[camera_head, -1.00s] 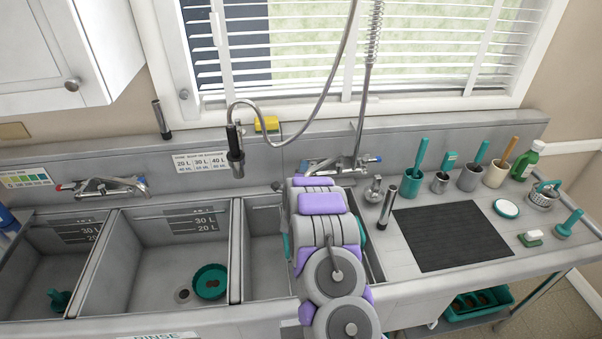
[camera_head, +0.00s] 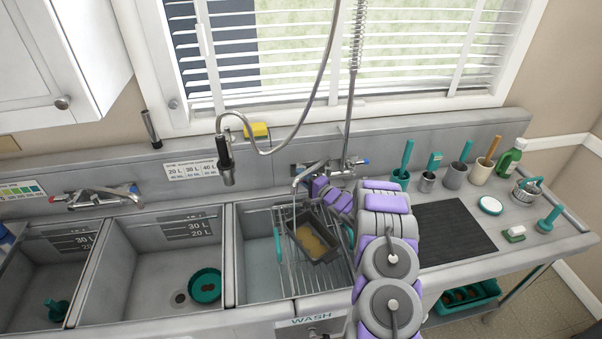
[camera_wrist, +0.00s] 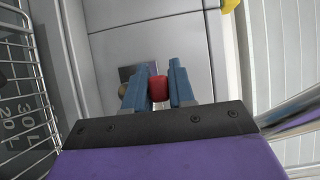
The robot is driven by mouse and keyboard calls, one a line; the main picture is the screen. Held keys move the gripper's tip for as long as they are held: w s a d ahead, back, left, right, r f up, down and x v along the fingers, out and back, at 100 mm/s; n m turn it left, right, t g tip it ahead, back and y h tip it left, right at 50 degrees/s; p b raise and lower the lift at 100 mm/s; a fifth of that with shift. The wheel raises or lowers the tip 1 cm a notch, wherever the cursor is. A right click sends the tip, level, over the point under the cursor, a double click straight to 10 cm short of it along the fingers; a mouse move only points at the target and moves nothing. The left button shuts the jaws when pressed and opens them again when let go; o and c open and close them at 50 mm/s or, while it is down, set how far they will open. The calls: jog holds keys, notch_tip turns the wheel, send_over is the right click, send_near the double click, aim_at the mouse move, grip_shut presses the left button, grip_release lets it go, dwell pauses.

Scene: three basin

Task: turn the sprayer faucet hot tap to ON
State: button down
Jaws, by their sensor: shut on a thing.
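The sprayer faucet (camera_head: 342,165) is mounted on the back wall above the right basin. Its blue-marked tap (camera_head: 365,161) shows at its right end. In the wrist view my gripper (camera_wrist: 157,84) has its two blue fingers closed on either side of a small red part, the hot tap (camera_wrist: 158,89). In the head view my arm reaches in from the front right, and its end is at the faucet's left side; the fingertips are hard to make out there. How far the tap is turned cannot be told.
The right basin (camera_head: 256,235) holds a wire rack and a dark pan (camera_head: 313,240) with something yellowish in it. The sprayer head (camera_head: 226,165) hangs left of the faucet on a looping hose. A second faucet (camera_head: 98,197) is at left. Brush holders and a dark mat (camera_head: 450,232) lie right.

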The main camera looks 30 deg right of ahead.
jog(key=shift+s+d+f+n+g+y+p, duration=0.1)
jog(key=shift+f+n+g+y+p, duration=0.15)
jog(key=shift+y, duration=0.2)
jog(key=shift+s+f+n+g+y+p, duration=0.1)
jog(key=shift+n+g+y+p, duration=0.05)
jog(key=shift+n+y+p, duration=0.25)
jog(key=c, duration=1)
grip_release()
jog(key=shift+w+d, duration=0.1)
jog(key=shift+w, duration=0.05)
jog(key=shift+c, duration=0.2)
jog(key=shift+r, duration=0.15)
jog(key=v, duration=1.7)
jog(key=shift+d, duration=0.15)
